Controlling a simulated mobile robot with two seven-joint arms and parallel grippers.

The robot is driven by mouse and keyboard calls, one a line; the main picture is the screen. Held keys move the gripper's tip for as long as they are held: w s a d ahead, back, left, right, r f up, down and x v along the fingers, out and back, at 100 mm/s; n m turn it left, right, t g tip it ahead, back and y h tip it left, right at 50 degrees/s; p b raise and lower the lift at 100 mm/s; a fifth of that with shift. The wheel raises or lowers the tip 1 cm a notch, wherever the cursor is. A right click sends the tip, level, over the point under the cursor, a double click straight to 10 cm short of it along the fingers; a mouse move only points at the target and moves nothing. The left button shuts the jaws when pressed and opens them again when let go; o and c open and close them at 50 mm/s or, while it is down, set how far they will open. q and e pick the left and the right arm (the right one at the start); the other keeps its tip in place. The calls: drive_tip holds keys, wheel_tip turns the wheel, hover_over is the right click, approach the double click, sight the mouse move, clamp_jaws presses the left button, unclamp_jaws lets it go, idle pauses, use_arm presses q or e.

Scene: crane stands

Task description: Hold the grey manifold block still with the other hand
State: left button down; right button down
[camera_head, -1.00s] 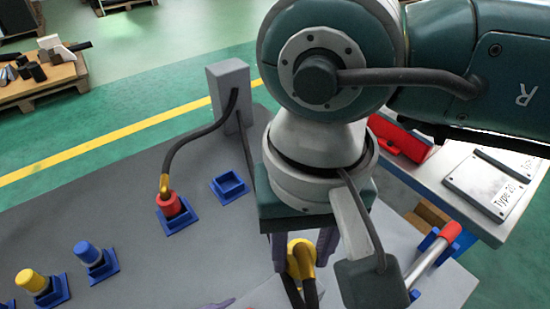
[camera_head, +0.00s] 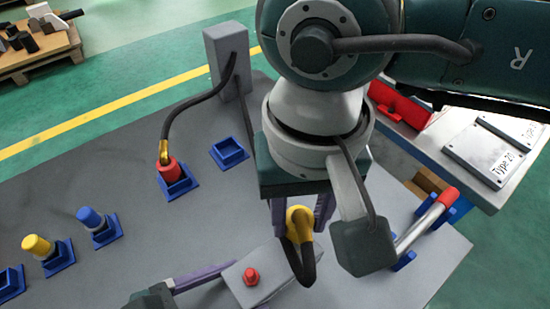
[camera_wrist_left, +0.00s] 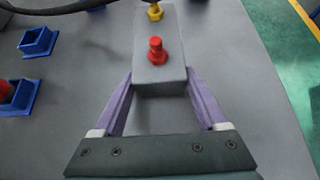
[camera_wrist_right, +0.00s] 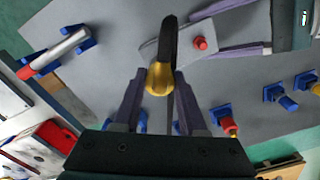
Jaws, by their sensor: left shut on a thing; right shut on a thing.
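The grey manifold block (camera_head: 238,291) lies on the grey table near the bottom middle of the head view, with a red fitting (camera_head: 251,277) on top. In the left wrist view the block (camera_wrist_left: 160,88) also bears a yellow fitting (camera_wrist_left: 155,12) at its far end. My left gripper (camera_wrist_left: 160,80) is shut on the block, one purple finger along each side. My right gripper (camera_head: 302,213) is shut on a yellow hose coupling (camera_head: 299,218) with a bent black hose, beside the block. In the right wrist view the coupling (camera_wrist_right: 159,78) sits between the fingers.
A red coupling (camera_head: 167,170) on a hose from a grey post (camera_head: 229,60) stands in a blue holder. One blue holder (camera_head: 229,153) is empty. Blue (camera_head: 91,219) and yellow (camera_head: 38,247) pieces stand in holders at left. A red-ended grey bar (camera_head: 425,220) lies at right.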

sight(301, 211)
drive_tip(key=shift+f, duration=0.95)
drive_tip(key=shift+c, duration=1.9)
unclamp_jaws()
drive_tip(key=shift+r, duration=2.55)
wheel_tip(301, 211, up, 12)
use_arm(q)
unclamp_jaws()
